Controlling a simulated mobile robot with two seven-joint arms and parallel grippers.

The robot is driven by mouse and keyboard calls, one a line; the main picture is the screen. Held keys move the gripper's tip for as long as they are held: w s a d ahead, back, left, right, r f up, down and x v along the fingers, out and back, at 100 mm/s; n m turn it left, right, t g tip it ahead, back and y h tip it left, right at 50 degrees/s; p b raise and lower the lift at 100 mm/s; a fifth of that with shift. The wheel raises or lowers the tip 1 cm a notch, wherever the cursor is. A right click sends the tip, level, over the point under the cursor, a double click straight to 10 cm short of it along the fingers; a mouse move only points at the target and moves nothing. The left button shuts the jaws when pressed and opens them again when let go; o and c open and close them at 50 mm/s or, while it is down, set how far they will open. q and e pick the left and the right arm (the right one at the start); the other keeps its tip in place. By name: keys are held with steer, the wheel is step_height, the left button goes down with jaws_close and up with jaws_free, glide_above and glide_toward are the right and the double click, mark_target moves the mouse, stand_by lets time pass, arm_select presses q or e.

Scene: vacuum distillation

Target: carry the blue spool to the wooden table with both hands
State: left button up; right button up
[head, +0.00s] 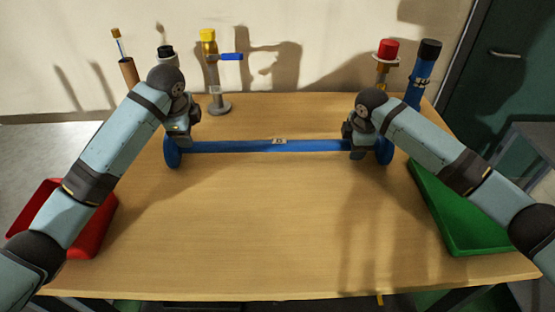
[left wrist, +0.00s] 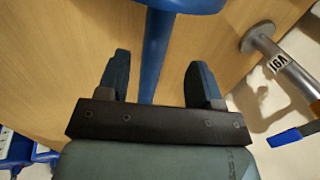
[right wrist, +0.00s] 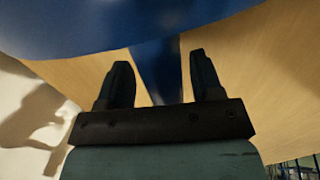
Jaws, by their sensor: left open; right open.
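The blue spool (head: 262,146) lies crosswise toward the back of the wooden table (head: 250,215), a long bar with a round disc at each end. My left gripper (head: 180,138) is at its left end, just inside the disc. In the left wrist view the open fingers (left wrist: 160,72) stand either side of the bar (left wrist: 156,50). My right gripper (head: 357,147) is at the right end, also just inside the disc. In the right wrist view its open fingers (right wrist: 162,72) straddle the bar (right wrist: 157,65), near the large disc (right wrist: 110,25). Finger contact cannot be told.
A red tray (head: 95,235) is at the left edge and a green tray (head: 455,215) at the right. Behind the spool stand a yellow-topped post (head: 211,75), a red-topped post (head: 386,60) and a blue cylinder (head: 422,75). The table's front middle is clear.

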steer(key=v, duration=1.1)
steer(key=shift+a+r, duration=0.1)
